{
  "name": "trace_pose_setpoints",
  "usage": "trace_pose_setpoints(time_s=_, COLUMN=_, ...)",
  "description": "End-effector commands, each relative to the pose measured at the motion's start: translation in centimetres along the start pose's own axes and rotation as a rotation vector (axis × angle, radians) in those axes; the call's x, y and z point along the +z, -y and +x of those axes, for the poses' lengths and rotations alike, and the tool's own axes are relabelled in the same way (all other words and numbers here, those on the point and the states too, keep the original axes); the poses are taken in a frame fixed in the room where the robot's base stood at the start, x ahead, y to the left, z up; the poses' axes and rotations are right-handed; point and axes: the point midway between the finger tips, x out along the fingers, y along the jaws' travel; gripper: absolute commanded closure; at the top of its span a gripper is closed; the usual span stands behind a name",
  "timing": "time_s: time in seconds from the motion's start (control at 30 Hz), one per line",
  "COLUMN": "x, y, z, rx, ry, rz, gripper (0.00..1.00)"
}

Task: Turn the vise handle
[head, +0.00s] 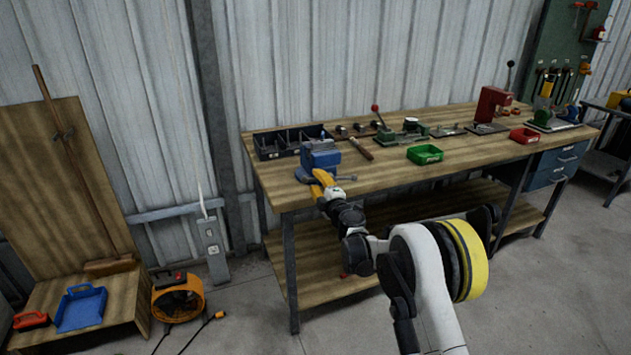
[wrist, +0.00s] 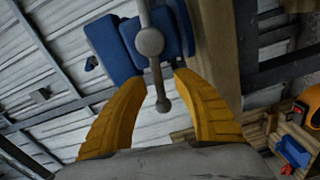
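The blue vise (head: 320,155) is mounted at the left front corner of the wooden workbench (head: 390,181). Its grey handle (head: 346,178) shows beside my gripper's yellow fingers. In the wrist view the blue vise (wrist: 112,45) is at the top, with a round hub and the bar handle (wrist: 157,84) hanging toward me, a ball at its end. My gripper (head: 323,181) is at the vise's front. In the wrist view my gripper (wrist: 160,77) is open, one finger on each side of the handle's lower end. A gap shows on both sides; depth is hard to tell.
A black divided bin (head: 290,142) stands behind the vise. A hammer (head: 361,149), a green tray (head: 425,155) and a red tray (head: 523,136) lie to the right. Floor in front of the bench is clear.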

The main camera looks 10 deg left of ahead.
Motion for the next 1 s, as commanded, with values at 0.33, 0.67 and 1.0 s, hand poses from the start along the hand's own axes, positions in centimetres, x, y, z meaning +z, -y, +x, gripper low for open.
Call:
trace_pose_setpoints(time_s=0.33, x=0.1, y=-0.1, z=-7.3, rx=0.0, ry=0.001, rz=0.0, gripper=0.65)
trace_pose_setpoints(time_s=0.67, x=0.0, y=-0.1, z=-11.2, rx=0.0, ry=0.0, rz=0.0, gripper=0.65)
trace_pose_setpoints(time_s=1.0, x=0.1, y=-0.4, z=-11.4, rx=0.003, ry=0.006, rz=0.005, gripper=0.65)
